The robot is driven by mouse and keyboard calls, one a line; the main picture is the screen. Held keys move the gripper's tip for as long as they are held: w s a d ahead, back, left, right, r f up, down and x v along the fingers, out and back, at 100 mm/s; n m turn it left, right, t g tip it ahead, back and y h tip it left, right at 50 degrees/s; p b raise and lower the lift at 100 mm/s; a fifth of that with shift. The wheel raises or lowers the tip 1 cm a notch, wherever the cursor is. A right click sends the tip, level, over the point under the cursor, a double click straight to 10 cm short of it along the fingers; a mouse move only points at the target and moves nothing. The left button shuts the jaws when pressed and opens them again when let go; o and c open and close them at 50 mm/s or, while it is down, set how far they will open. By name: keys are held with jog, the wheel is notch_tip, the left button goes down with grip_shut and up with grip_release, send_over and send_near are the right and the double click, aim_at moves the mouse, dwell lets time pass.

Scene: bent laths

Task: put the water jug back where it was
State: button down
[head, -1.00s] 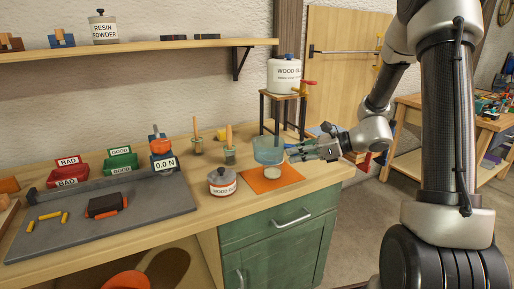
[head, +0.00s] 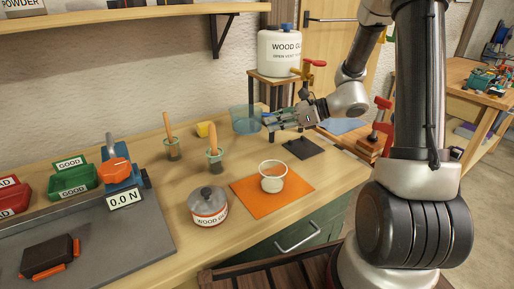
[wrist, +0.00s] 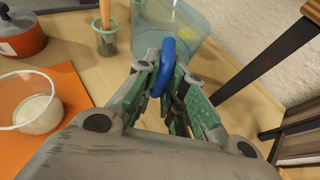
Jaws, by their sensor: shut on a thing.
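The water jug (head: 244,120) is a see-through blue-green vessel with a blue handle (wrist: 168,62). My gripper (head: 272,121) is shut on that handle, and the jug is upright at the back of the bench, left of the small stand. The wrist view shows the green fingers (wrist: 172,82) on both sides of the handle, with the jug's body (wrist: 178,25) beyond them. I cannot tell whether the jug's base touches the bench.
A clear cup (head: 272,180) with pale contents stands on the orange mat (head: 243,196). A wood glue pot (head: 208,207) is left of it. Two brush holders (head: 214,158) (head: 172,150) and a yellow block (head: 205,129) are left of the jug. A dark plate (head: 306,150) lies right, near the stand (head: 276,78).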

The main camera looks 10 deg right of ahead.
aim_at(273, 156)
notch_tip(273, 156, down, 9)
jog(key=shift+f, duration=0.1)
dwell(0.3)
jog(key=shift+f, duration=0.1)
jog(key=c, duration=1.5)
grip_release()
